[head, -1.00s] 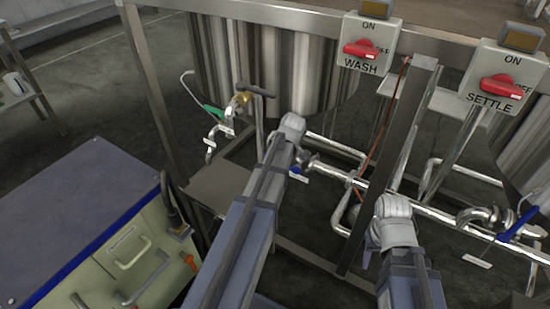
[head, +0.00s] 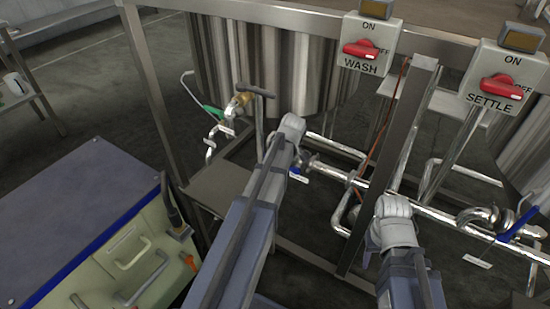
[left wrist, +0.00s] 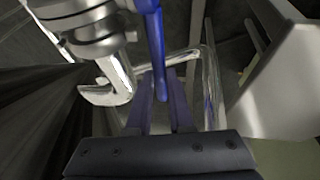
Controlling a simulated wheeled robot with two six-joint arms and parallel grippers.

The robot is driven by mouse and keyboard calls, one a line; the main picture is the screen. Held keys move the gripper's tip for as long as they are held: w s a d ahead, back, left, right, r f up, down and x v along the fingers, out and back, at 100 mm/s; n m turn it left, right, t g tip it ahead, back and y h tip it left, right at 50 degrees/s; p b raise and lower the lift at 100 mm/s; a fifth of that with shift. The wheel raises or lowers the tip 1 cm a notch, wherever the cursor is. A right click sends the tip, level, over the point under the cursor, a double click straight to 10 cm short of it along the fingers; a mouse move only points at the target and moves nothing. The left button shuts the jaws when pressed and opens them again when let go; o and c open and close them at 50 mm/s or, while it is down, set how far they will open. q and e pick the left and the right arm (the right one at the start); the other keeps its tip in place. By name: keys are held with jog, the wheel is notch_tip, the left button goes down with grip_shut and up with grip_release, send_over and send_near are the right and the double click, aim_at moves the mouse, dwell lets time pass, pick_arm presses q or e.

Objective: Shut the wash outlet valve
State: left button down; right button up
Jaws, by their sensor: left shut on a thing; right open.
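The wash outlet valve (head: 308,160) sits on the pipe below the wash tank (head: 270,65), just right of my left wrist in the head view. In the left wrist view its blue lever (left wrist: 156,45) runs down between the two fingers of my left gripper (left wrist: 160,88), which is shut on it. The silver valve body (left wrist: 95,35) shows at upper left there. In the head view my arm hides the left fingers and most of the lever. My right gripper (head: 367,258) is open and empty, low beside the frame post, largely hidden by its wrist.
A second blue-levered valve (head: 515,228) is at right. A green-handled hose valve (head: 214,112) is at left. The WASH (head: 355,50) and SETTLE (head: 492,90) switch boxes hang on the top rail. A steel post (head: 390,160) stands between my arms. A cabinet (head: 95,220) stands at left.

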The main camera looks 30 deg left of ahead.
dwell(0.5)
pick_arm(q)
jog(key=r+y, duration=0.1)
jog(key=d+y+b, duration=0.1)
jog(key=y, duration=0.1)
jog(key=shift+d+r, duration=0.1)
jog(key=shift+r, duration=0.25)
jog(key=shift+s+d+r+m+t+y+b, duration=0.15)
jog(key=shift+d+r+y+b, duration=0.2)
jog(key=shift+y+b, duration=0.25)
jog(key=shift+w+d+r+m+t+y+b, duration=0.1)
jog(key=shift+d+r+y+b, duration=0.3)
jog(key=shift+y, duration=0.35)
jog(key=shift+s+d+r+m+t+y+b, duration=0.1)
jog(key=shift+d+r+m+t+y+b, duration=0.1)
jog(key=shift+r+y+b, duration=0.35)
jog(key=c, duration=0.8)
grip_release()
